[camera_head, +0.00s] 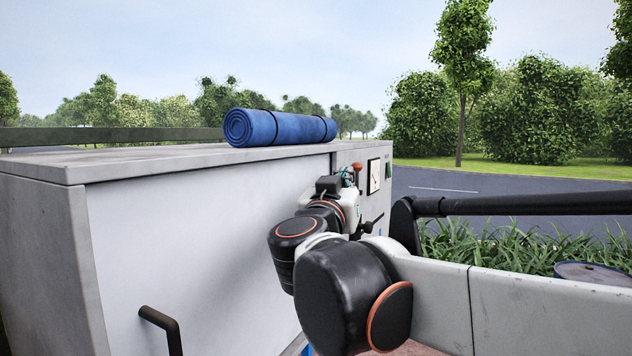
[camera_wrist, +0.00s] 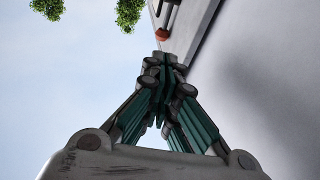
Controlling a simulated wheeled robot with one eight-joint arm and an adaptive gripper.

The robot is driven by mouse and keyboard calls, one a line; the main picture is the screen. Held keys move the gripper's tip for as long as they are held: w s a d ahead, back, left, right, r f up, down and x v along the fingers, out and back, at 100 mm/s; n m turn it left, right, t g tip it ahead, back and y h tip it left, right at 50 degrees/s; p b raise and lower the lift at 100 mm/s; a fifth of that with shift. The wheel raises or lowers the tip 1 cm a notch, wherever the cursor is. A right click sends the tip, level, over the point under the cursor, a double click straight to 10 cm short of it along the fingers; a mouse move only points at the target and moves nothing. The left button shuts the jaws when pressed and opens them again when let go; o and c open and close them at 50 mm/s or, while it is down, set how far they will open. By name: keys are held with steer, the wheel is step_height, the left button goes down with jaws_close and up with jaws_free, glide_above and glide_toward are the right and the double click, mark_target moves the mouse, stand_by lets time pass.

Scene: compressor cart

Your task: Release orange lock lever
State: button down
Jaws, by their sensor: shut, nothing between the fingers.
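The orange lock lever's rounded orange-red end (camera_head: 357,166) shows at the right end of the grey compressor cabinet, just left of the gauge. In the wrist view the orange end (camera_wrist: 162,34) lies just beyond my fingertips, with a dark bar behind it. My gripper (camera_head: 347,176), with teal fingers, is close to the lever, just below and left of it in the head view. In the wrist view my gripper (camera_wrist: 166,62) has its fingertips together, with nothing held. A small gap shows between tips and lever; depth is unclear. My arm hides part of the panel.
A blue rolled mat (camera_head: 280,128) lies on the cabinet top (camera_head: 130,160). A gauge (camera_head: 374,176) and a dark handle (camera_head: 372,222) are on the panel. A black door handle (camera_head: 160,328) sticks out at lower left. A dark bar (camera_head: 520,203) extends right above grass.

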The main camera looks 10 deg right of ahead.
mark_target(354, 166)
steer(key=p+x, duration=0.2)
steer(key=x, duration=0.8)
steer(key=shift+w, duration=0.2)
steer(key=shift+d, duration=0.1)
